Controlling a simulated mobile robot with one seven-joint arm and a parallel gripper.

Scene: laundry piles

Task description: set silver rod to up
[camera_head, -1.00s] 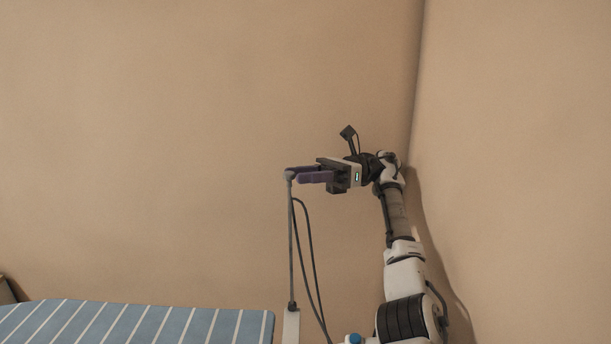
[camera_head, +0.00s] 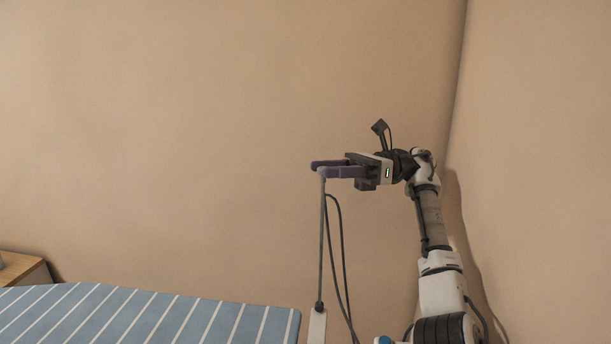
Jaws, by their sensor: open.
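A thin grey rod (camera_head: 321,240) stands nearly upright near the middle of the view, and I take it to be the silver rod. Its lower end meets a white block (camera_head: 317,326) at the bottom edge. Its rounded top reaches the fingertips of my gripper (camera_head: 317,168). My gripper points left with its purple fingers level and apart. The rod top overlaps the tip of the nearer finger; I cannot tell whether they touch or whether the rod is between the fingers.
A blue and white striped bed (camera_head: 140,318) fills the lower left. A wooden cabinet (camera_head: 40,273) stands behind it at the far left. Dark cables (camera_head: 341,255) hang right of the rod. A bare wall (camera_head: 180,130) lies behind, and another wall (camera_head: 540,150) rises close right of my arm.

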